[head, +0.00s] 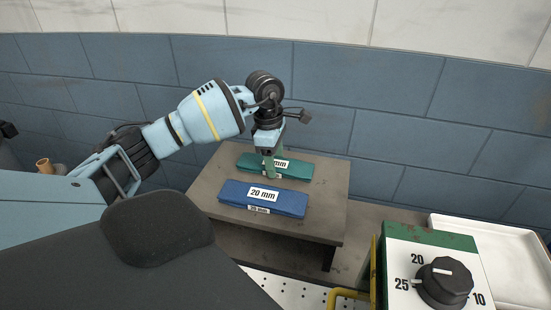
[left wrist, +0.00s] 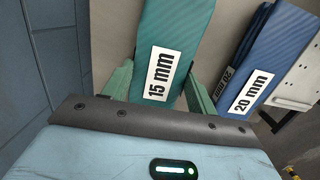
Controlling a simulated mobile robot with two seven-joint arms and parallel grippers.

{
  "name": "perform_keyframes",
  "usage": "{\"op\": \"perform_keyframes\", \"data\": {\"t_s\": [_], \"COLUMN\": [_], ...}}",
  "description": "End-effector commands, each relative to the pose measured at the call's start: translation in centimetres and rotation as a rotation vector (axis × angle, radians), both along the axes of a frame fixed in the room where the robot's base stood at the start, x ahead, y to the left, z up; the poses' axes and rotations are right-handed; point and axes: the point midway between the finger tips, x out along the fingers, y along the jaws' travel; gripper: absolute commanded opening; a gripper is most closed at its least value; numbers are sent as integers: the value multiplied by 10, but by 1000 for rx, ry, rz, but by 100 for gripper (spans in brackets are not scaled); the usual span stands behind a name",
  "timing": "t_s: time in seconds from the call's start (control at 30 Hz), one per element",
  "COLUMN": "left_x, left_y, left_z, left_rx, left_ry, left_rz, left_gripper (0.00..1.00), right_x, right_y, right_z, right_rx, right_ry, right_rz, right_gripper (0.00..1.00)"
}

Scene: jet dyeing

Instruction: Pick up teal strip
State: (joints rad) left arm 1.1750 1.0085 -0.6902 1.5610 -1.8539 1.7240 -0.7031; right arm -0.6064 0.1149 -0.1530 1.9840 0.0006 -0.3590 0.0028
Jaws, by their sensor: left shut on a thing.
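The teal strip (head: 300,170) lies along the back part of a small brown table, its label partly hidden by my left gripper (head: 269,166). In the left wrist view the teal strip (left wrist: 175,35) runs away from the camera and its white label reads 15 mm. My left gripper (left wrist: 160,92) is shut on it, with one green finger against each long side. I cannot tell whether the strip is clear of the table.
A blue strip (head: 235,194) marked 20 mm lies in front of the teal one on the table (head: 323,220); it also shows in the left wrist view (left wrist: 285,45). A dial box (head: 430,240) and a white tray (head: 515,265) stand at right. A tiled wall is close behind.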

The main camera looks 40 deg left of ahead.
Motion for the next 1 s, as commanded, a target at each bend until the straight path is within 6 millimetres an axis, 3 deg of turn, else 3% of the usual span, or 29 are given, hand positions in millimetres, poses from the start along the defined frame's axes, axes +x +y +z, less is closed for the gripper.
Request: {"op": "perform_keyframes", "data": {"t_s": [0.37, 0.57, 1.0], "left_x": [0, 1, -51], "left_y": [0, 0, -85], "left_z": [7, 32, 43], "left_rx": [0, 0, -1], "left_ry": [-1, -4, 0], "left_rz": [0, 0, -8], "left_gripper": [31, 31, 31], "right_x": [-2, -6, -10], "right_y": [0, 0, 1], "right_z": [-2, -7, -13], "right_rx": [0, 1, 3], "right_ry": [5, 14, 27], "right_rz": [0, 0, -1], "right_gripper": [36, 36, 36]}}
